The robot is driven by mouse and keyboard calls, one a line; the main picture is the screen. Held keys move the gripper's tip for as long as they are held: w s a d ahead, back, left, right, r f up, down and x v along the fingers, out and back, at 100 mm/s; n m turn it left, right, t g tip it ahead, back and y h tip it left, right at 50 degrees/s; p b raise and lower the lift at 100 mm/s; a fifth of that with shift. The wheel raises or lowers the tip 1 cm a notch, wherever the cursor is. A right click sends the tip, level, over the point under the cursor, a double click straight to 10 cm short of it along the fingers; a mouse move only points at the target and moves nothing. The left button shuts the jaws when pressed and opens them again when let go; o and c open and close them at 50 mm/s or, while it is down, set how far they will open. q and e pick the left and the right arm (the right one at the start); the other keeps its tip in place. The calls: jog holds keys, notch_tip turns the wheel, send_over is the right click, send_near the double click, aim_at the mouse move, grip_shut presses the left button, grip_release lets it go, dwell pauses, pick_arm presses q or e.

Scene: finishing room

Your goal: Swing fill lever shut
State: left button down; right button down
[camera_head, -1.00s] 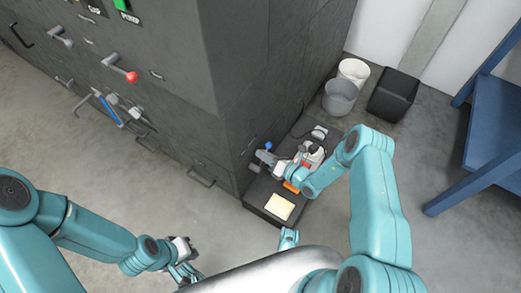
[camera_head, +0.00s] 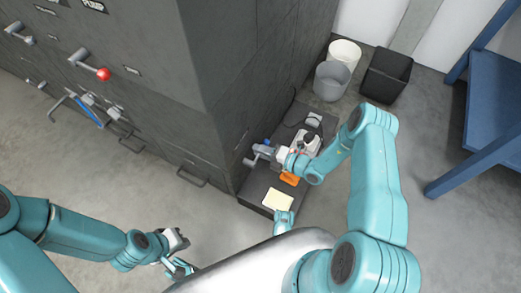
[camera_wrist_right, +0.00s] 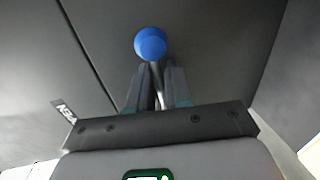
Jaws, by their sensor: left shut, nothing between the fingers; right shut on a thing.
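The fill lever has a blue ball knob (camera_wrist_right: 150,44) and a thin grey shaft. It sits low on the dark cabinet's right-hand side face, and in the head view its knob (camera_head: 267,141) shows small beside my right gripper (camera_head: 265,155). In the right wrist view, the two dark fingers of my right gripper (camera_wrist_right: 158,88) are closed around the shaft just below the knob. The lever's pivot is not clear in either view. My left gripper (camera_head: 180,267) is shut and empty, low over the floor at the lower left.
The dark cabinet (camera_head: 215,110) has other levers, one with a red knob (camera_head: 103,74), and handles on its front. A low dark platform (camera_head: 256,190) carries a pale yellow sheet (camera_head: 278,199) and an orange item (camera_head: 290,180). Buckets (camera_head: 332,80) and a blue table (camera_head: 490,110) stand beyond.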

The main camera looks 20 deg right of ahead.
dwell(0.5)
jog(key=c, duration=1.3)
grip_release()
jog(key=shift+f, duration=0.1)
jog(key=shift+s, duration=0.1)
jog(key=p+v, duration=0.4)
jog(key=v, duration=1.2)
jog(key=shift+s, duration=0.1)
